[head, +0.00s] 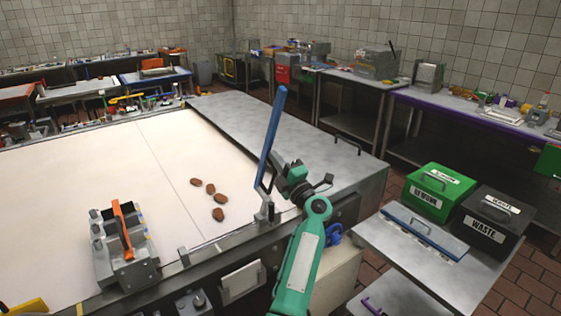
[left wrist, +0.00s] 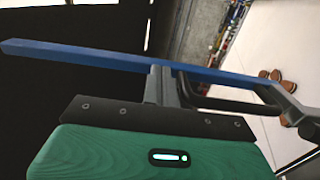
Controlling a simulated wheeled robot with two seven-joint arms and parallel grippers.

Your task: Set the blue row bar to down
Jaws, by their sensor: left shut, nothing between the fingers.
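The blue row bar (head: 271,137) stands up steeply from a grey hinge bracket (head: 265,210) at the front edge of the worktop, its top leaning a little right. In the left wrist view the blue bar (left wrist: 85,58) runs across the picture from the left to the bracket at right. My left gripper (head: 280,170) is shut and empty, close to the right side of the bar's lower part. Its fingers (left wrist: 163,84) reach to the bar in the left wrist view; I cannot tell whether they touch it. My right gripper is out of view.
The white worktop (head: 90,165) holds several brown cookies (head: 210,188) left of the bar. A metal lid (head: 240,115) with a black handle lies behind it. An orange-handled device (head: 125,245) sits front left. Green (head: 437,190) and black (head: 490,220) bins stand at right.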

